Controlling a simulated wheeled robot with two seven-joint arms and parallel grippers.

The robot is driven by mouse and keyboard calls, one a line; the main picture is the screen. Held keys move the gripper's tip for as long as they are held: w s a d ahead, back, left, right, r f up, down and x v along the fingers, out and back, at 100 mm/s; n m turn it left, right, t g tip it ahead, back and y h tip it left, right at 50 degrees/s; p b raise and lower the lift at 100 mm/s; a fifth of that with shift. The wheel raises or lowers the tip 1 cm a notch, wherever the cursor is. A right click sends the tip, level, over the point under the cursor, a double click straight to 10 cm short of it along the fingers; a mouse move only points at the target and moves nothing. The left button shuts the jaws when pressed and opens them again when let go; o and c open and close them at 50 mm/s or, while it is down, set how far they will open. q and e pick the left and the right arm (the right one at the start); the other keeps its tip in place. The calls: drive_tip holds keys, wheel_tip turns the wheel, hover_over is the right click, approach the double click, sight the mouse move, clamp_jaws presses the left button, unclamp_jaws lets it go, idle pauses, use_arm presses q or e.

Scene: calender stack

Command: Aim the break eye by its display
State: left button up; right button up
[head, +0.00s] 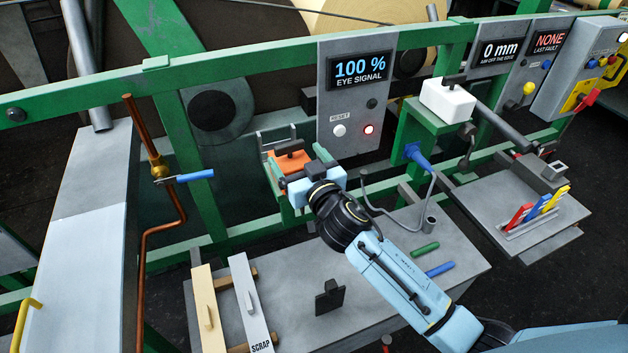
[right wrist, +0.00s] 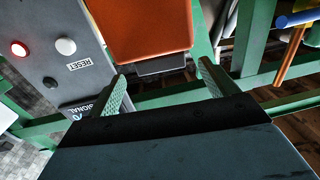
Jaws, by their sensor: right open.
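The grey panel (head: 335,110) carries the display (head: 361,72), which reads "100 % EYE SIGNAL". Below it are a white RESET button (head: 339,130) and a lit red lamp (head: 369,129); they also show in the right wrist view as the button (right wrist: 66,46) and lamp (right wrist: 19,48). An orange block (head: 283,162) with a dark top piece, perhaps the break eye, sits in a bracket left of the panel. My right gripper (head: 303,166) is just in front of it. In the right wrist view its fingers (right wrist: 164,75) are apart and empty, with the orange block (right wrist: 140,30) beyond them. My left gripper is out of view.
A white box (head: 447,102) with a dark knob stands on a green post to the right. Another display (head: 500,51) reads "0 mm". The grey table (head: 380,285) holds a black stand (head: 329,297) and green and blue rods. A copper pipe with a blue-handled valve (head: 187,176) stands at left.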

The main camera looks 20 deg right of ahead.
drive_tip(key=s+d+b, duration=0.1)
drive_tip(key=s, duration=0.7)
drive_tip(key=shift+s, duration=0.3)
